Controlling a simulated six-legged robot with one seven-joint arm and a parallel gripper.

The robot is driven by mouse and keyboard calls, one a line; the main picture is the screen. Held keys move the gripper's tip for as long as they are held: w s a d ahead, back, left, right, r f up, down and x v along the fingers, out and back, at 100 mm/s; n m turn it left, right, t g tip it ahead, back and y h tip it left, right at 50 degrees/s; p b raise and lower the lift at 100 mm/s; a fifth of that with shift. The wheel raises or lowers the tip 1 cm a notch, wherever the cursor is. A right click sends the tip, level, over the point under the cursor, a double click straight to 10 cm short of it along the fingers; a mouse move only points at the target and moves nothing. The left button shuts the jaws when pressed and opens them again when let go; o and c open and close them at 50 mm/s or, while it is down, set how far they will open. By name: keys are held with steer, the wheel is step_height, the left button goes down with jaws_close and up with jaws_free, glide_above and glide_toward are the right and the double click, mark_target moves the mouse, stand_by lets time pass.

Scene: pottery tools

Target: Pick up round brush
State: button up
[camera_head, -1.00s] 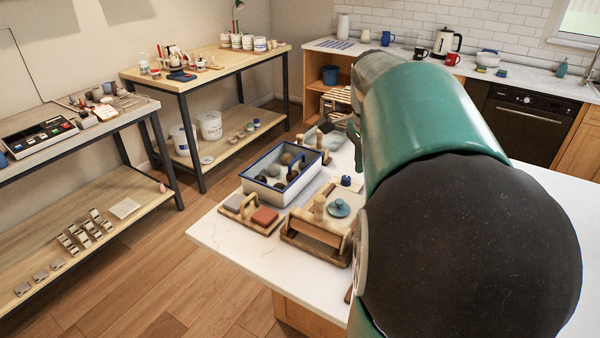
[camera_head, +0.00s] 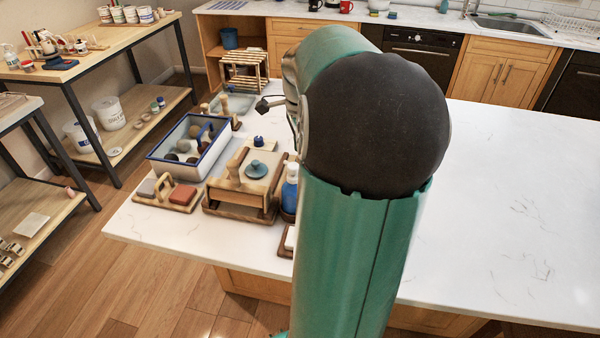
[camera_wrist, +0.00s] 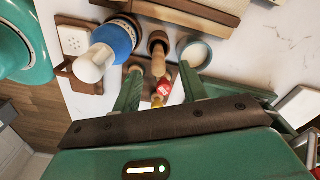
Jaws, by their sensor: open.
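My gripper (camera_wrist: 160,70) is open in the wrist view, with its two green fingers apart. Between and just beyond the fingertips is a slim tool with a pale wooden part and a rounded brown end (camera_wrist: 158,45); it may be the round brush, but I cannot be sure. Red-and-white (camera_wrist: 163,86) and yellow (camera_wrist: 157,103) pieces lie nearer, between the fingers. In the head view my own arm hides these tools.
A blue bottle with a white top (camera_wrist: 119,38) stands close left of the fingers; it also shows in the head view (camera_head: 290,190). A teal cup (camera_wrist: 181,42) is beside the right finger. A blue-rimmed tray (camera_head: 160,165) lies further left. The worktop's right side is clear.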

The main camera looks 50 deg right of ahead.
step_height(320, 180, down, 4)
steer(key=shift+a+f, duration=0.1)
steer(key=shift+f, duration=0.15)
steer(key=c, duration=0.9)
steer(key=shift+r, duration=0.15)
step_height(320, 180, up, 17)
steer(key=shift+f, duration=0.1)
stand_by(0.3)
steer(key=shift+w+f, duration=0.1)
steer(key=shift+w, duration=0.05)
